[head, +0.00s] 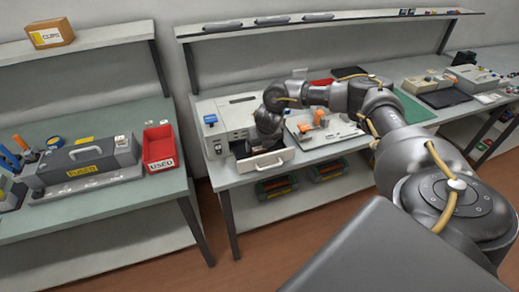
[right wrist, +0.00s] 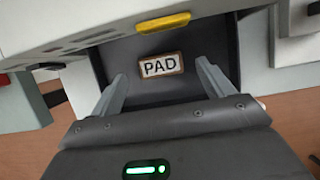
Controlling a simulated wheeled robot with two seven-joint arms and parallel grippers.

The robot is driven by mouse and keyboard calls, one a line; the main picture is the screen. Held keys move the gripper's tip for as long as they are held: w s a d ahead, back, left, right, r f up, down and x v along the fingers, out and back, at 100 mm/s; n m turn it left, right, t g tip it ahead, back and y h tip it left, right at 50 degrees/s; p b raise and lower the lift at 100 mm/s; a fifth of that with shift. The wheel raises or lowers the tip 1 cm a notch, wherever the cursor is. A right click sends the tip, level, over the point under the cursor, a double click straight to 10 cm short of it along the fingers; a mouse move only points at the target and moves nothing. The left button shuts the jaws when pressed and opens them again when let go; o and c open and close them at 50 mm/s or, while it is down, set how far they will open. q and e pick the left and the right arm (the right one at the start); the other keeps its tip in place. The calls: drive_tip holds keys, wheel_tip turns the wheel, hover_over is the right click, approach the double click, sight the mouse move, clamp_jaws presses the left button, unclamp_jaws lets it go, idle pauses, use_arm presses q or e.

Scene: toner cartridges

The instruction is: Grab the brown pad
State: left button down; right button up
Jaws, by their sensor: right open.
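The pad (right wrist: 161,66) is a small piece with a brown edge and a white face marked PAD. It sits inside the dark opening of a light grey printer (head: 226,118), under a yellow tab (right wrist: 163,22). My right gripper (right wrist: 160,73) is open, its two fingers reaching into the opening on either side of the pad, with no contact visible. In the head view, my right arm hides the pad and most of the opening. My left gripper is not in view.
The printer's front flap (head: 266,162) hangs open below my right wrist. A tray with orange parts (head: 319,118) lies right of the printer. A red bin (head: 159,147) and a grey fuser unit (head: 85,161) are on the left bench (head: 110,205). A gap separates the benches.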

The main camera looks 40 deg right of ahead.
drive_tip(key=x, duration=0.2)
drive_tip(key=shift+w+d+f, duration=0.15)
drive_tip(key=shift+f, duration=0.1)
drive_tip(key=shift+c, duration=0.8)
drive_tip(key=c, duration=0.9)
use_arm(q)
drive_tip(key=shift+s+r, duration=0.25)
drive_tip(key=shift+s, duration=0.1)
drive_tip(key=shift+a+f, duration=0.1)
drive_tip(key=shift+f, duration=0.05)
use_arm(e)
drive_tip(key=shift+r, duration=0.15)
